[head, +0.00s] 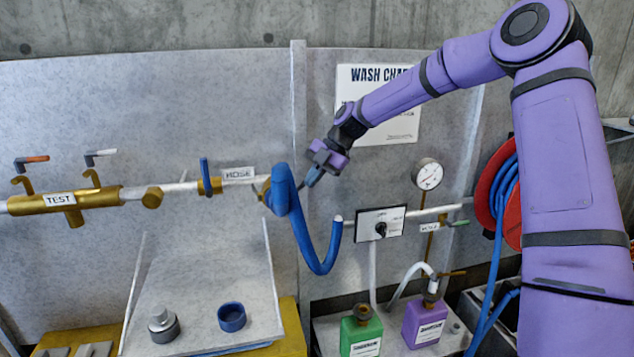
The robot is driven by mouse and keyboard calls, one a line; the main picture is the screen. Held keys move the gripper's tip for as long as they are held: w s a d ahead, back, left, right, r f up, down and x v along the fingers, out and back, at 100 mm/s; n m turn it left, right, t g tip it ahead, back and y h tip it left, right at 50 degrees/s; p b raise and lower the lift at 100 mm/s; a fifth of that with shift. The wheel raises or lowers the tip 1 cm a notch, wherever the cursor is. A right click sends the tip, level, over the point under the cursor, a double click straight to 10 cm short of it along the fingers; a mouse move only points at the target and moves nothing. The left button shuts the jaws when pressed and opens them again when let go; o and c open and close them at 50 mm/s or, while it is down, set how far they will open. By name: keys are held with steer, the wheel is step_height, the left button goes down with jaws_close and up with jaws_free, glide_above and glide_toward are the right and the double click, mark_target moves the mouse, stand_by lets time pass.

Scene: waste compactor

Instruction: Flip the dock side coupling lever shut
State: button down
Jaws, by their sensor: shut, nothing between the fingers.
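My gripper (313,177) is shut and empty. It is just right of the blue hose (307,238); whether it touches the hose or a lever there I cannot tell. The hose's thick upper end meets a brass coupling (262,190) at the right end of the pipe marked HOSE. The hose end hides much of this coupling, and I cannot make out a dock side coupling lever on it. Left of it on the pipe, a brass valve (211,186) has an upright blue handle (204,170).
A brass TEST body (65,200) with orange and white handles is at the left. A switch panel (380,224), a gauge (428,174) and a red hose reel (497,195) are at the right. Green (361,330) and purple (425,321) jugs stand below.

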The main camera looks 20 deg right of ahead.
steer(key=shift+w+a, duration=0.35)
steer(key=shift+w, duration=0.05)
steer(key=shift+s+a, duration=0.1)
steer(key=shift+s, duration=0.05)
steer(key=shift+s+a, duration=0.25)
steer(key=shift+s, duration=0.3)
